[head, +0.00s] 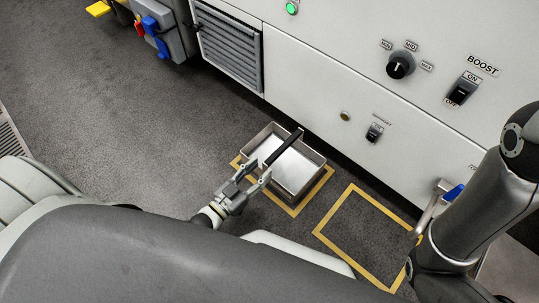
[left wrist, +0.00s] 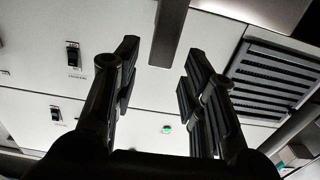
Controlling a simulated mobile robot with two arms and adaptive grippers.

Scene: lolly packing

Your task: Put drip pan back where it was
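The drip pan (head: 312,158) is a shallow square metal tray with a black bar handle (head: 285,148) across its top. It stands at or over the left yellow-taped square (head: 290,210) on the floor, in front of the white machine. I cannot tell whether it rests flat on the floor. My left gripper (head: 259,171) is at the near left end of the handle. In the left wrist view its two fingers are spread apart, with a dark bar (left wrist: 168,35), likely the handle, between and beyond their tips.
A second yellow-taped square (head: 347,190), to the right, is empty. The white machine front (head: 330,80) with knob and switches rises behind the pan. A blue-handled metal part (head: 452,193) is at the right, beside my right arm. Carpet to the left is clear.

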